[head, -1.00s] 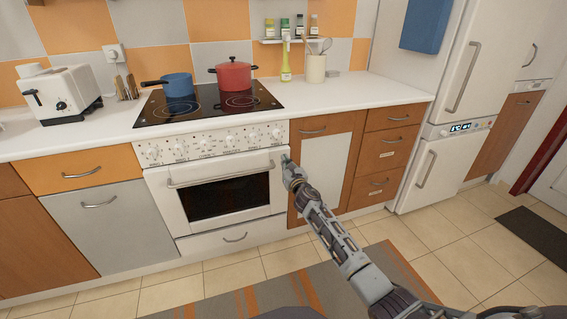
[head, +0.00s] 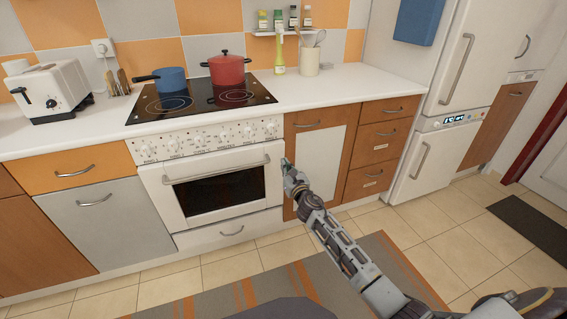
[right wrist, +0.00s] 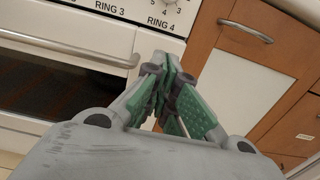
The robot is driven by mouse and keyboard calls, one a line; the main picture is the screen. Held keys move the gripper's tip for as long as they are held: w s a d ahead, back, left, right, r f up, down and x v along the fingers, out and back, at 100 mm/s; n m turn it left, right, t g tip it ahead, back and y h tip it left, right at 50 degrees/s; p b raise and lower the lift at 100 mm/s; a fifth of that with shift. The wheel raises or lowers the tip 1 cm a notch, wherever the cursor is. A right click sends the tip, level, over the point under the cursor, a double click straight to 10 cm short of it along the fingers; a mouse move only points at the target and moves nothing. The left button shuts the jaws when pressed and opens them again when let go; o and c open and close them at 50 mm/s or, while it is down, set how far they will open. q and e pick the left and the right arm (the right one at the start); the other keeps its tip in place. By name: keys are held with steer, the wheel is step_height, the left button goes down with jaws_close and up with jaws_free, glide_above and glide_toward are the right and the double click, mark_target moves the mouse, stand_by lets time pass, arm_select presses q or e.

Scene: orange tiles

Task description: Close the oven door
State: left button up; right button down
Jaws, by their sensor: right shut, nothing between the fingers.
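The white oven (head: 215,137) stands in the row of cabinets, with its door upright below the knob panel. The oven door (head: 225,208) has a dark window and a long handle (head: 215,170) across its top; it looks shut or nearly so, and I cannot tell whether a small gap is left. My right gripper (head: 286,163) is shut and empty at the door's upper right corner. In the right wrist view its fingers (right wrist: 168,62) are together near the right end of the oven door (right wrist: 95,40); I cannot tell whether they touch it. My left gripper is out of view.
A blue pan (head: 172,79) and a red pot (head: 227,70) sit on the cooktop (head: 200,101). Wooden drawers (head: 378,153) stand right of the oven, then a white fridge (head: 433,160). A striped rug (head: 270,290) lies on the tiled floor.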

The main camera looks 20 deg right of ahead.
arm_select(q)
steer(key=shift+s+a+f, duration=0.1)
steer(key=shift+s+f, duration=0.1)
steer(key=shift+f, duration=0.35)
arm_select(e)
steer(key=s, duration=0.3)
steer(key=shift+s, duration=0.2)
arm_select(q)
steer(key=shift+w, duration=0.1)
arm_select(e)
steer(key=shift+f, duration=0.15)
